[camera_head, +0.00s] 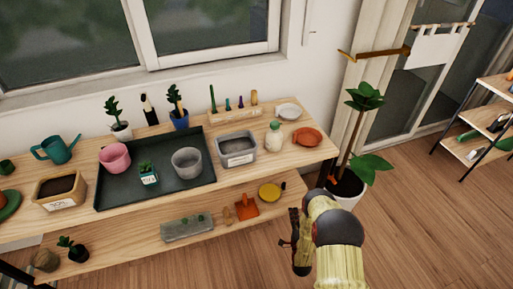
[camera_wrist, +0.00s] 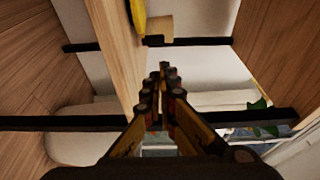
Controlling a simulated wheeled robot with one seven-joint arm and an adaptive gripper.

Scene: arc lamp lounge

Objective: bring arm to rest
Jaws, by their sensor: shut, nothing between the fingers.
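My gripper (camera_head: 294,242) is at the lower right of the head view, in front of the right end of the wooden bench (camera_head: 313,158). It is shut and empty. In the wrist view my gripper (camera_wrist: 160,72) shows its two dark, jointed fingers closed together. They point toward the bench's wooden board edge (camera_wrist: 115,50) and a pale wall. My arm is bent, with its yellowish links at the lower right of the head view.
A tall plant in a white pot (camera_head: 347,190) stands right behind my arm. The bench holds a dark tray (camera_head: 205,197), several pots and a teal watering can (camera_head: 55,149). A lower shelf (camera_head: 120,262) juts toward me.

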